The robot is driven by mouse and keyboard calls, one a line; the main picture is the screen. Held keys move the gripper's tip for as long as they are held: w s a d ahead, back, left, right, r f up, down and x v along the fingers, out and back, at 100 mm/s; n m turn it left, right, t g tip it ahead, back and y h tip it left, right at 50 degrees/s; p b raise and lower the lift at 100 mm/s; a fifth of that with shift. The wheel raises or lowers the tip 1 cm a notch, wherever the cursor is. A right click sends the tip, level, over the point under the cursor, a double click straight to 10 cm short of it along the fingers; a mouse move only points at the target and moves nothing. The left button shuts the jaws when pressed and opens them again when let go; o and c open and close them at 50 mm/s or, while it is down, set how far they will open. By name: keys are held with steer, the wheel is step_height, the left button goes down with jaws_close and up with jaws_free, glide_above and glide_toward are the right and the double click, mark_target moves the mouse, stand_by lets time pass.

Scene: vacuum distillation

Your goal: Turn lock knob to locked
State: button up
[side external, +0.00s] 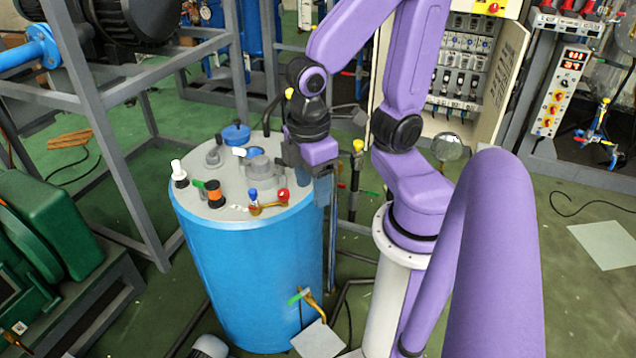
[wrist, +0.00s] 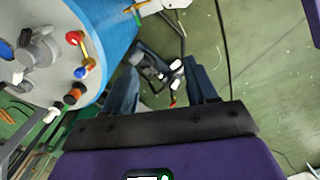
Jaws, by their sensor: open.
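A blue cylindrical tank (side external: 250,265) has a grey lid carrying several knobs and valves. A white-topped black knob (side external: 179,173) and an orange-and-black knob (side external: 214,193) stand at the lid's left and front. A brass fitting with a red knob (side external: 283,195) and a blue knob (side external: 253,195) is at the front right. I cannot tell which is the lock knob. My gripper (side external: 318,188) is by the tank's right rim, pointing down. In the wrist view, my gripper (wrist: 163,82) is open and empty over the floor, with the red knob (wrist: 74,37) to its left.
An open electrical cabinet (side external: 480,70) is behind my arm. A brass tap (side external: 312,302) sticks out low on the tank.

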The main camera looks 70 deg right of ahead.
steer(key=shift+s+a+r+n+t+y, duration=0.3)
steer(key=shift+s+a+r+n, duration=0.4)
steer(key=shift+s+n, duration=0.2)
steer(key=shift+w+f, duration=0.1)
steer(key=n+t+h, duration=1)
steer(key=n+h, duration=0.2)
steer(key=h, duration=0.3)
glide_toward(285, 199)
steer(key=x, duration=1.1)
steer(key=shift+w+d, duration=0.2)
steer(key=c, duration=0.9)
